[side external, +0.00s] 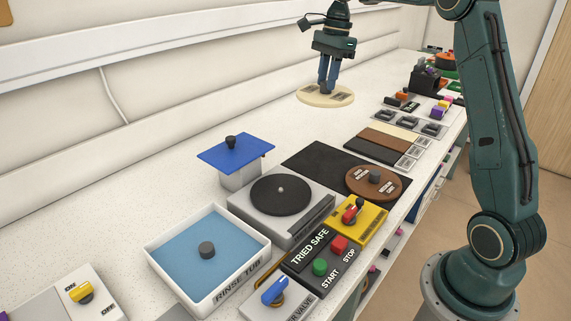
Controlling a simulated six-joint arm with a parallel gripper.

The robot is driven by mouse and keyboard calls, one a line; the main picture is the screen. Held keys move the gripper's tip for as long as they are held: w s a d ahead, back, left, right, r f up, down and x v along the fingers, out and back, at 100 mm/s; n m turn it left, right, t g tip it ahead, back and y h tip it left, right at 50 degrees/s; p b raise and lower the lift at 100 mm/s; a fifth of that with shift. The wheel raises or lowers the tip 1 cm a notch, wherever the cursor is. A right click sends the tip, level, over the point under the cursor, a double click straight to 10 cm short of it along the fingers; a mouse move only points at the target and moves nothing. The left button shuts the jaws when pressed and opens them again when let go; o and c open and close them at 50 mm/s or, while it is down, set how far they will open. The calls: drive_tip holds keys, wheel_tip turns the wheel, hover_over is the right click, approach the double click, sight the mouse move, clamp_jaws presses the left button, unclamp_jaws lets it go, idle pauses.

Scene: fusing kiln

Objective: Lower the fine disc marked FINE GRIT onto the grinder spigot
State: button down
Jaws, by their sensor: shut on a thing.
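My gripper (327,88) is shut on a pale cream disc (311,97), held level high over the back part of the bench. The disc carries a dark label too small to read; the fingers hide what they grip at its centre. The grinder (266,228) stands in the middle foreground. Its round black plate (262,199) is bare, with a small pale spigot (281,189) at the centre. The disc is well apart from the spigot, up and to the right in the picture.
A brown disc (360,187) with a dark knob lies on a black mat (311,157) right of the grinder. A blue plate (222,157) with a knob stands behind it. A rinse tub (165,278), a yellow switch box (368,222) and a START/STOP panel (296,263) crowd the front.

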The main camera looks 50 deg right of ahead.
drive_tip(key=shift+a, duration=0.15)
drive_tip(key=shift+w+a+f, duration=0.1)
drive_tip(key=shift+w+a, duration=0.05)
drive_tip(key=shift+a, duration=0.65)
drive_tip(key=s+a+f, duration=0.2)
drive_tip(key=a+f, duration=0.1)
drive_tip(key=a, duration=0.7)
drive_tip(key=s+a+f, duration=0.2)
drive_tip(key=a+f, duration=0.1)
drive_tip(key=a, duration=0.7)
drive_tip(key=shift+s+a+f+m, duration=0.2)
drive_tip(key=shift+s+a+m, duration=0.1)
drive_tip(key=shift+s+a, duration=0.1)
drive_tip(key=shift+f, duration=0.2)
drive_tip(key=shift+f, duration=2.7)
drive_tip(key=shift+f, duration=1.05)
drive_tip(key=c, duration=1.1)
unclamp_jaws()
